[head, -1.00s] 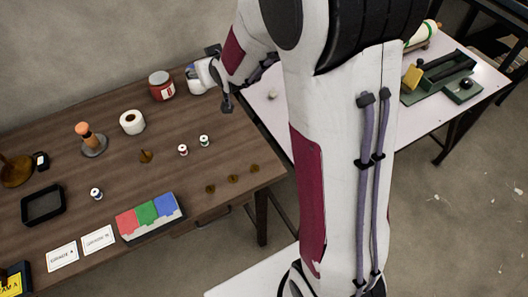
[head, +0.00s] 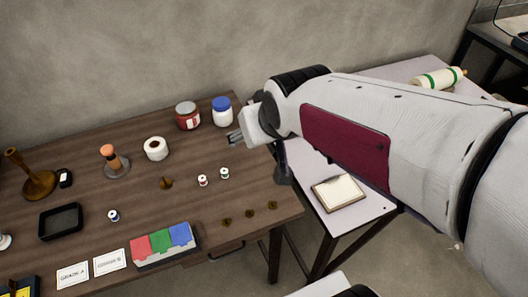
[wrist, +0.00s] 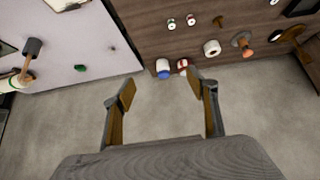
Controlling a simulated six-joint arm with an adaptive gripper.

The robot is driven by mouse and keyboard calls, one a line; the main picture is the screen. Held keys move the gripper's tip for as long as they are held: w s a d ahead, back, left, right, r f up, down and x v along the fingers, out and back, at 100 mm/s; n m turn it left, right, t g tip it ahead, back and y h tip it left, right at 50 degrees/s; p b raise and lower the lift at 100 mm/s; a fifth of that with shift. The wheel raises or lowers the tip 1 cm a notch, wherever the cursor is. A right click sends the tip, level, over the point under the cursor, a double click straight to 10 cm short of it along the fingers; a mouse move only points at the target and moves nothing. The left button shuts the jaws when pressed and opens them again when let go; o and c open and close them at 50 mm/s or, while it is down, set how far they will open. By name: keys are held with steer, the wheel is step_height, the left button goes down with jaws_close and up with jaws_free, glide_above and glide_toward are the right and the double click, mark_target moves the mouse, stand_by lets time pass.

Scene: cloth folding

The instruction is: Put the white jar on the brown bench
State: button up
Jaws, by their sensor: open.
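The white jar (head: 222,115) has a blue lid and stands upright on the brown bench (head: 130,190), near its back right corner. It is just right of a red jar (head: 187,116). My gripper (head: 236,138) is just in front and to the right of the white jar, apart from it, with nothing between its fingers. In the wrist view, the white jar (wrist: 163,65) shows beyond my open fingers (wrist: 161,88), blue lid visible.
A tape roll (head: 156,149), small spools (head: 203,180) and a card box (head: 165,246) stand on the bench. A white table (head: 310,190) adjoins on the right, holding a clipboard (head: 339,193) and a rolling pin (head: 438,79). The bench's right edge is close to my gripper.

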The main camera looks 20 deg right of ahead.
steer(key=s+a+g, duration=0.1)
steer(key=s+g, duration=0.1)
steer(key=s, duration=1.3)
steer(key=shift+s+a, duration=0.25)
steer(key=shift+s, duration=0.1)
